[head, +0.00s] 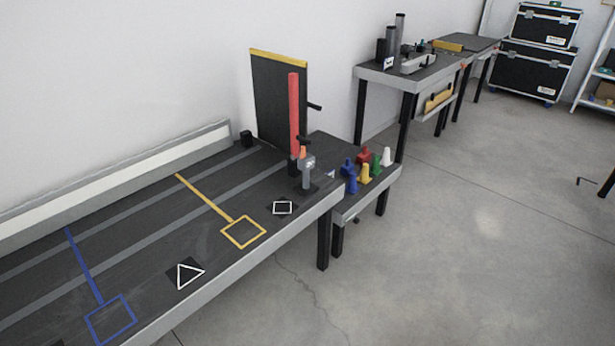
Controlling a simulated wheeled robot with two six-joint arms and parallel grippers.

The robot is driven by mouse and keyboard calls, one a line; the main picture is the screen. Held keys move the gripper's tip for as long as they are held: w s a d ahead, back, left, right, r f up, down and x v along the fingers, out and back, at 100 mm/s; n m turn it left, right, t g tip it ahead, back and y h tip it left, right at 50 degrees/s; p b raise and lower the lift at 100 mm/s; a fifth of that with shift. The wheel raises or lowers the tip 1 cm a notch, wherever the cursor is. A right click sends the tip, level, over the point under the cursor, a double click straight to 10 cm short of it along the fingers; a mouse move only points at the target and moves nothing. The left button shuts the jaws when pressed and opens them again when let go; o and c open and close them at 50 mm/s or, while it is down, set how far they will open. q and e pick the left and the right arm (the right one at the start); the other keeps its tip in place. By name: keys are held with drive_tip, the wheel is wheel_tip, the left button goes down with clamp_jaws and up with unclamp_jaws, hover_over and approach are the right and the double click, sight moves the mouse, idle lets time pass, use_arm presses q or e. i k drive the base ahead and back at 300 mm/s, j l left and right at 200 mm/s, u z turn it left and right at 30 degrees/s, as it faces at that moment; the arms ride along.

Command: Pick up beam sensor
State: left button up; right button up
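A small grey upright device with an orange top (307,171) stands on a dark base near the right end of the long dark bench (140,235). It may be the beam sensor, but I cannot tell for sure at this size. A tall red post (294,115) stands just behind it. A small black block (246,138) sits at the bench's back edge and is too small to identify. Neither of my grippers shows in the head view.
A dark panel with a yellow top edge (275,100) stands behind the post. Several coloured pieces sit on a lower side table (345,205). The bench has a yellow square (243,246), a blue square and white-outlined markers. Another table (405,78) stands farther back.

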sight(306, 187)
drive_tip(key=i+j, duration=0.75)
